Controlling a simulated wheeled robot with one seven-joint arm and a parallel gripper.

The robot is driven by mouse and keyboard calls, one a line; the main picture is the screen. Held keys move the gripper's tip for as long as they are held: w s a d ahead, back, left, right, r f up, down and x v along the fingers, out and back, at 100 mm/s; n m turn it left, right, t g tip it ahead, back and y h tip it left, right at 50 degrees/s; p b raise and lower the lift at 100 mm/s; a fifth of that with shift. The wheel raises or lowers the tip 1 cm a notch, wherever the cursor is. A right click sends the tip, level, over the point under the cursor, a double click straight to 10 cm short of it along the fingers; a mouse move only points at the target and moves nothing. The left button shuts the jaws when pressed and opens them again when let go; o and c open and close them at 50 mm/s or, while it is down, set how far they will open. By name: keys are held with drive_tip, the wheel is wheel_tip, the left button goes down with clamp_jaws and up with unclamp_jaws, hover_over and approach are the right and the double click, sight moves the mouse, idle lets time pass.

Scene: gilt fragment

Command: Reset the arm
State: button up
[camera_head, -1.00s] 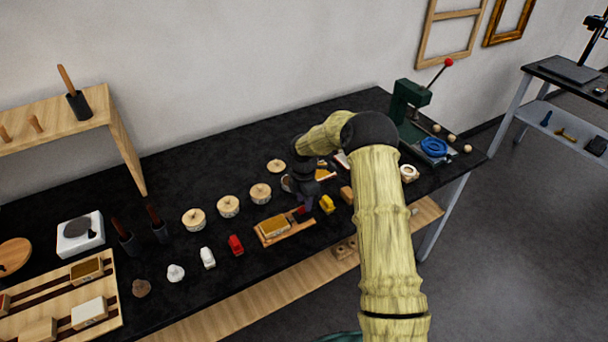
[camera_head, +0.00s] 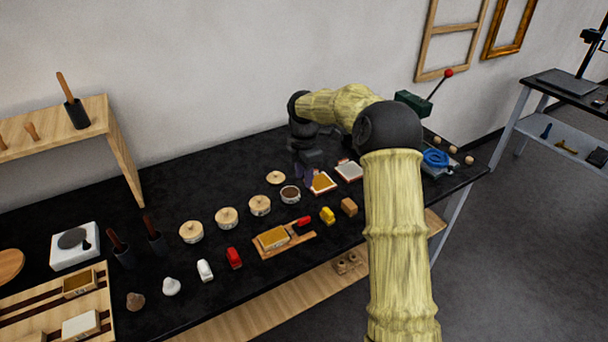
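My arm (camera_head: 395,220) reaches up from the lower right and bends left over the black table (camera_head: 350,235). My gripper (camera_head: 303,172) hangs at the end of the arm, above the back of the table. It is above and behind a round dark-filled pot (camera_head: 290,194) and a tray with a gilt-coloured square (camera_head: 322,182). The fingers are small and dark against the black top, so I cannot tell whether they are open or shut, or whether anything is between them.
Lidded wooden pots (camera_head: 227,217), a wooden board with a gilt block (camera_head: 273,238), a yellow piece (camera_head: 327,215) and a red piece (camera_head: 233,257) stand on the table. A green press (camera_head: 413,102) is partly behind my arm. A wooden shelf (camera_head: 60,125) stands at the left.

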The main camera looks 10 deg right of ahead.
idle(0.3)
drive_tip(key=s+m+t, duration=0.2)
drive_tip(key=s+m, duration=1.9)
drive_tip(key=s, duration=0.9)
drive_tip(key=shift+m+t, duration=0.3)
